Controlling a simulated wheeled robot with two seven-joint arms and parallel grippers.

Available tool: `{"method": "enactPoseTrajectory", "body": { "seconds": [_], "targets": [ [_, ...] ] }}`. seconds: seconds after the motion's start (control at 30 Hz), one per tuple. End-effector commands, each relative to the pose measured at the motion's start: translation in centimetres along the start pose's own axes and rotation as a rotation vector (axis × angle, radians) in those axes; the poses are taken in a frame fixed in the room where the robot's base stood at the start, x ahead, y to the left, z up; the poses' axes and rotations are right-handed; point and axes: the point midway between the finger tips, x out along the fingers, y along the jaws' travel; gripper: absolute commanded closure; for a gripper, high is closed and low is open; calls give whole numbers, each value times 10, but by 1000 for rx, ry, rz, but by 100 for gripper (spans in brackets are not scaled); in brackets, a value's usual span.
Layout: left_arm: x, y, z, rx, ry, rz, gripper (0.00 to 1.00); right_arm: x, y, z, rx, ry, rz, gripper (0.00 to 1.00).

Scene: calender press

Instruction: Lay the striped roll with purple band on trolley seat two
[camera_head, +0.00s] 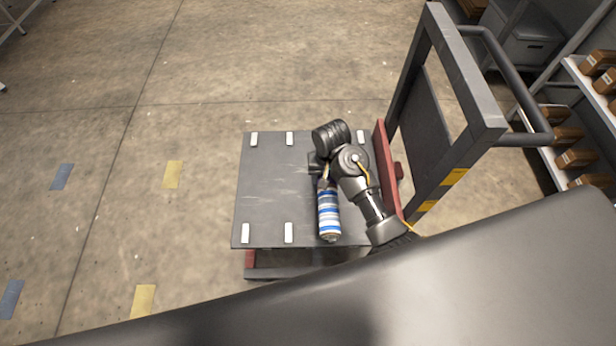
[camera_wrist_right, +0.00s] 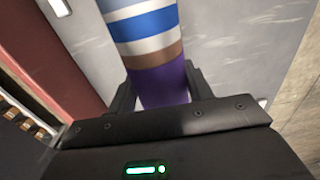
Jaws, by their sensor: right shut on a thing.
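The striped roll (camera_head: 329,214), white and blue, is over the right half of the trolley deck (camera_head: 263,190), lengthwise from back to front. In the right wrist view the roll (camera_wrist_right: 145,25) shows blue, white and brown stripes and a purple band at its near end. My right gripper (camera_wrist_right: 162,84) is shut on that purple end, one finger on each side. In the head view the gripper (camera_head: 325,182) is partly hidden by my arm. I cannot tell whether the roll touches the deck. White seat pads (camera_head: 289,233) line the deck's front and back edges. My left gripper is not in view.
The trolley's dark upright frame and handle (camera_head: 465,90) rise at the deck's right, behind a red edge bar (camera_head: 386,165). Shelves with brown boxes (camera_head: 577,158) stand far right. The left half of the deck is clear, and the floor left of the trolley is open.

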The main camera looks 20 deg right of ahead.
Motion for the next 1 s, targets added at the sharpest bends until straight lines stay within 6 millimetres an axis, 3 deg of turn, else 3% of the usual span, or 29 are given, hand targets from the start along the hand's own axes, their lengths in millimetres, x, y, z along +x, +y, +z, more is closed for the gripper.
{"method": "enactPoseTrajectory", "body": {
  "seconds": [0.1, 0.37, 0.73, 1.0],
  "targets": [
    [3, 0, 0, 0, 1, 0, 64, 14, -21, -25, -1, 1, 1, 85],
    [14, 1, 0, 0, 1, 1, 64, 58, -44, -50, 0, 0, 0, 85],
    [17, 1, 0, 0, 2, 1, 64, 71, -51, -59, 0, 1, 0, 85],
    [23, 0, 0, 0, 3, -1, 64, 101, -52, -60, 1, 1, 0, 85]
  ]
}}
